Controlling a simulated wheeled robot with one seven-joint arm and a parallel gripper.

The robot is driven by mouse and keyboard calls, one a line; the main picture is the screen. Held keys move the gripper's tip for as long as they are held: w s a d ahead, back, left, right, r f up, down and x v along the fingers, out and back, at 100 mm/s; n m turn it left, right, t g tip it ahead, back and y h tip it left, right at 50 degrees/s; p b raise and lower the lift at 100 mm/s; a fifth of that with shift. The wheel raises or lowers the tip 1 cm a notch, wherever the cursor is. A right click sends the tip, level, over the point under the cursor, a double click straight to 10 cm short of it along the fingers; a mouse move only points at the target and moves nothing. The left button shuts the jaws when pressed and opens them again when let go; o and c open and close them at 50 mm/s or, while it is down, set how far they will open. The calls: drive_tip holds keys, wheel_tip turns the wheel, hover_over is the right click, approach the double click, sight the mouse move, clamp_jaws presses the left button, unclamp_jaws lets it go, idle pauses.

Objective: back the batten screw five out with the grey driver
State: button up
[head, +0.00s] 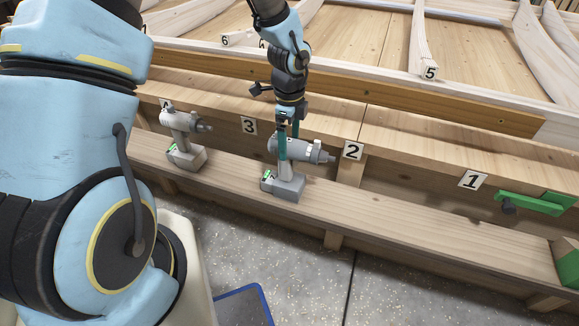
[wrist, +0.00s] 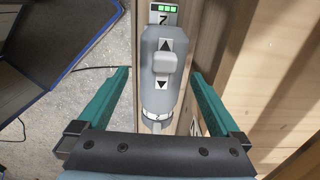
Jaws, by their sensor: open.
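The grey driver (head: 312,152) stands upright on its battery foot on the wooden ledge, below the number 3 and 2 plates, its nose pointing right in the head view. My gripper (head: 289,146) is over it from above, teal fingers open. In the wrist view the grey driver (wrist: 163,98) lies between the spread fingers, with a visible gap on each side. Its top shows a switch with up and down arrows and green lights. I cannot make out a screw there.
A paler driver (head: 182,122) stands on the ledge (head: 400,219) to the left. A green clamp (head: 535,204) is at the right end, near the number 1 plate (head: 473,180). A blue-edged dark panel (head: 243,308) is on the floor. The ledge's middle right is clear.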

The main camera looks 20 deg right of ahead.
sight(290, 159)
drive_tip(key=shift+w+f+p, duration=0.1)
drive_tip(key=shift+f+p, duration=0.3)
drive_tip(key=shift+f, duration=3.45)
clamp_jaws()
drive_tip(key=shift+d+r, duration=0.1)
